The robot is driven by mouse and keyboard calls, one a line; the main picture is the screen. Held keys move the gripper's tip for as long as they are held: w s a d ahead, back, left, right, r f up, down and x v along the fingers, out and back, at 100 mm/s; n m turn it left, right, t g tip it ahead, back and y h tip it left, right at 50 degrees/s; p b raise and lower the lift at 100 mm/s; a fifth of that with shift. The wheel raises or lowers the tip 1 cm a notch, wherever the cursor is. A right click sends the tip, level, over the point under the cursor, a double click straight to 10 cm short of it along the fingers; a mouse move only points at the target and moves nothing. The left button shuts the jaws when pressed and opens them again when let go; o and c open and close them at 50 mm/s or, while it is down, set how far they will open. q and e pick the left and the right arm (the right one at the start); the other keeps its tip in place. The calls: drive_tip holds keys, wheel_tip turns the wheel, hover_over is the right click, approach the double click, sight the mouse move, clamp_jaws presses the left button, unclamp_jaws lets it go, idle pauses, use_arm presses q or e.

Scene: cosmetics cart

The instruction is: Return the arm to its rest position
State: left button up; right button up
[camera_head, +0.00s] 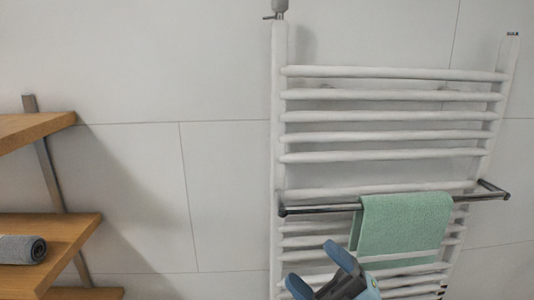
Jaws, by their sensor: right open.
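My right gripper (321,271) shows at the bottom of the head view, in front of the lower rungs of the towel radiator. Its blue-tipped fingers are apart, and I see nothing between them. A green towel (403,225) hangs over the dark metal bar just above and to the right of the gripper. The gripper looks close to the towel's lower left edge in the picture; I cannot tell the gap in depth. The rest of the right arm is mostly out of frame. My left gripper is not in view.
A white towel radiator (280,120) stands against the tiled wall, with a metal bar (325,208) sticking out in front. A wooden shelf unit (60,232) at the left holds a rolled grey towel (22,249). The space between shelf and radiator looks clear.

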drive_tip(key=s+d+f+m+t+h, duration=0.1)
drive_tip(key=d+f+m+t+h, duration=0.25)
drive_tip(key=f+m+h, duration=0.55)
drive_tip(key=d+f+m+t+h, duration=0.35)
drive_tip(key=f+m+h, duration=0.25)
drive_tip(key=f+m, duration=0.45)
drive_tip(key=s+d+f+m+g+h, duration=0.2)
drive_tip(key=s+f+m+g+h, duration=0.1)
drive_tip(key=s+f, duration=0.4)
drive_tip(key=s+d+f+m+g+h, duration=0.25)
drive_tip(key=s+f, duration=0.25)
drive_tip(key=f, duration=0.5)
use_arm(q)
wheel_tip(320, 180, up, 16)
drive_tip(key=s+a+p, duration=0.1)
drive_tip(key=p, duration=2.1)
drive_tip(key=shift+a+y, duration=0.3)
use_arm(e)
wheel_tip(320, 180, up, 16)
drive_tip(key=s, duration=0.1)
drive_tip(key=shift+s+d, duration=0.25)
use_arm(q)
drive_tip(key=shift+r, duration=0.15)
use_arm(e)
drive_tip(key=shift+r+g, duration=0.1)
drive_tip(key=shift+g, duration=0.15)
